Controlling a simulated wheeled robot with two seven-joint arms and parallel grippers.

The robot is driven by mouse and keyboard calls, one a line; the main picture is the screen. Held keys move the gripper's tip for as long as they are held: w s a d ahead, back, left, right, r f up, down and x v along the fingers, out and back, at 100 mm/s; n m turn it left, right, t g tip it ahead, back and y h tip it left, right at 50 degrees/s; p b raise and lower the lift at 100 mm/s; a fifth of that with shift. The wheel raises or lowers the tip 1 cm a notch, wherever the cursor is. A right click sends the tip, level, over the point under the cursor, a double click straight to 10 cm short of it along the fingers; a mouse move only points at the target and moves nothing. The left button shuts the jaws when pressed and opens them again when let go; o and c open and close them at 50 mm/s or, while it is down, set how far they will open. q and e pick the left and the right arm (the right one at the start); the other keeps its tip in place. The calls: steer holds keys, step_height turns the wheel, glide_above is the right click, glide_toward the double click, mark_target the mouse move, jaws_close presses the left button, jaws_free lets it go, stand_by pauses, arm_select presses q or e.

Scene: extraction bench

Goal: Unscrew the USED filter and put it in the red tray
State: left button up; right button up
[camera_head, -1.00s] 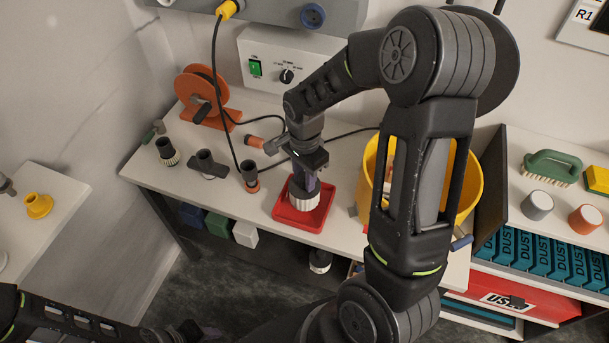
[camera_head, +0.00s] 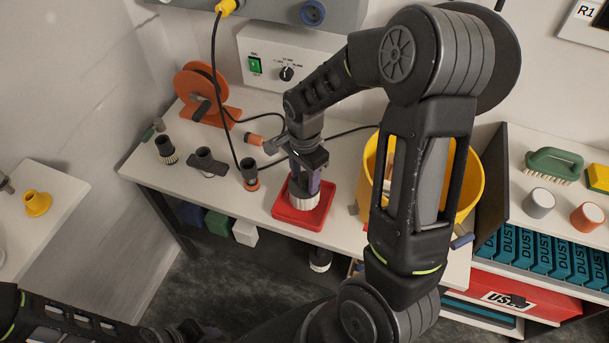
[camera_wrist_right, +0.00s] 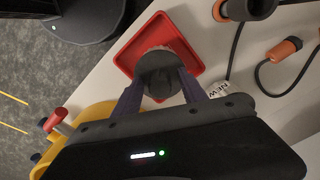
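A filter with a white ridged band (camera_head: 305,201) and a dark upper part is upright within the red tray (camera_head: 283,214). Whether its base touches the tray floor is hard to tell. My right gripper (camera_head: 306,180) points down over it. In the right wrist view the two purplish fingers (camera_wrist_right: 160,88) lie on either side of the filter's dark round top (camera_wrist_right: 157,70) and appear closed against it. The red tray also shows there (camera_wrist_right: 190,35). No label is readable on this filter. My left arm shows at the bottom left; its gripper is out of view.
A yellow bucket (camera_head: 468,180) stands right of the tray, behind my right arm. Dark fittings (camera_head: 205,160) and an orange reel (camera_head: 195,90) stand at the left. A cable with an orange-ended plug (camera_head: 254,139) lies behind the tray.

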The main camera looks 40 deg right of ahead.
steer(key=shift+o, duration=0.2)
step_height(320, 180, up, 8)
steer(key=shift+f+b, duration=0.1)
steer(key=shift+b, duration=0.3)
stand_by(1.0)
